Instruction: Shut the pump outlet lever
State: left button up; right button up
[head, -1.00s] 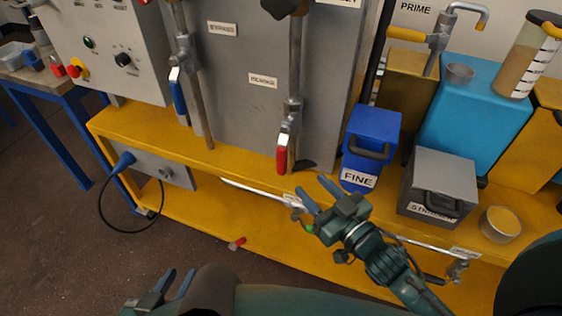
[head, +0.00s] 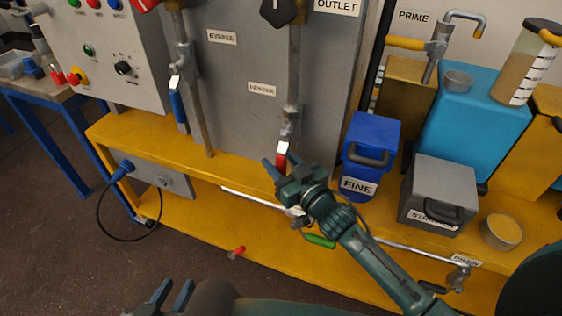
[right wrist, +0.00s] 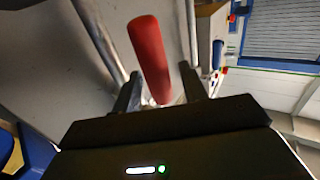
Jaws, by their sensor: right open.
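A red-handled lever (head: 281,160) hangs down along the right vertical pipe of the grey panel. Its lower end is hidden behind my right gripper (head: 275,170). In the right wrist view the red handle (right wrist: 150,55) stands between the two fingers of my open right gripper (right wrist: 162,90), which are not closed on it. An "OUTLET" label (head: 337,6) is at the top, beside a black knob (head: 278,10) on the same pipe. I cannot tell which of these is the pump outlet lever. My left gripper (head: 172,293) is open and empty at the bottom edge.
A blue-handled lever (head: 178,104) hangs on the left pipe. A blue "FINE" box (head: 372,130) and a grey box (head: 440,180) stand right of the gripper on the yellow bench (head: 225,165). A horizontal pipe (head: 250,200) with a green handle (head: 320,240) runs below.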

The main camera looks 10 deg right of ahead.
jog(key=c, duration=0.9)
grip_shut()
